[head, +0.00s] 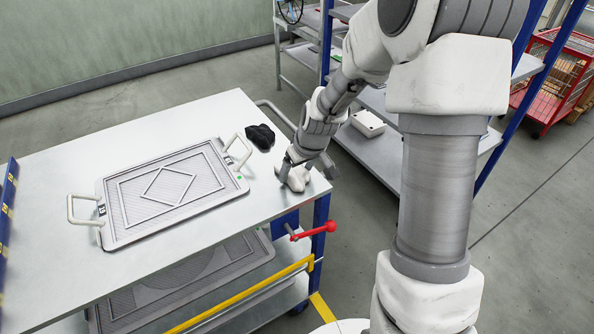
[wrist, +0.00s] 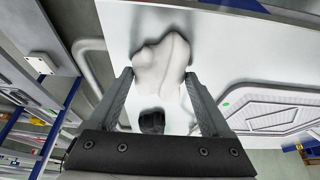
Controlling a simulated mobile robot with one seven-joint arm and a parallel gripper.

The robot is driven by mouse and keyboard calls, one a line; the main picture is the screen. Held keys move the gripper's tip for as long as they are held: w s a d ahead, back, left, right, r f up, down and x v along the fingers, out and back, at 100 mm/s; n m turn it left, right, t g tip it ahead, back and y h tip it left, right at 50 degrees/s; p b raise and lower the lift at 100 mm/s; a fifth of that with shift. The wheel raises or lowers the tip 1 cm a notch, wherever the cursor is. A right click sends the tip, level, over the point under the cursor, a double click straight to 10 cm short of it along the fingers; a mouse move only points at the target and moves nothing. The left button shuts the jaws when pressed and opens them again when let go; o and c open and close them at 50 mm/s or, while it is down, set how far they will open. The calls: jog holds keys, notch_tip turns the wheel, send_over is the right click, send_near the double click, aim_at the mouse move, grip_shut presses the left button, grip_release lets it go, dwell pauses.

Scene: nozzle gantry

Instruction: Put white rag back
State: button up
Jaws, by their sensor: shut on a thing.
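The white rag (head: 296,180) is a crumpled bundle at the right end of the table top. In the wrist view the white rag (wrist: 162,64) lies between my two fingertips. My gripper (head: 291,168) points down at the table and is shut on the rag. In the wrist view the fingers of my gripper (wrist: 158,78) flank it on both sides. The rag seems to be at or just above the table surface; I cannot tell whether it touches. A black rag (head: 260,136) lies crumpled behind it on the table, and it also shows in the wrist view (wrist: 152,121).
A grey tray (head: 128,230) with white handles fills the table's middle. A red lever (head: 314,231) sticks out at the table's front right corner. A shelf rack (head: 385,160) with a white box (head: 367,124) stands behind. Bare table (head: 200,115) lies behind the tray.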

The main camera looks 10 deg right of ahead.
jog(key=shift+r, duration=0.1)
jog(key=o, duration=1.1)
jog(key=shift+r, duration=0.25)
jog(key=p+v, duration=0.2)
jog(key=v, duration=0.9)
jog(key=shift+s+r, duration=0.2)
jog(key=shift+s, duration=0.05)
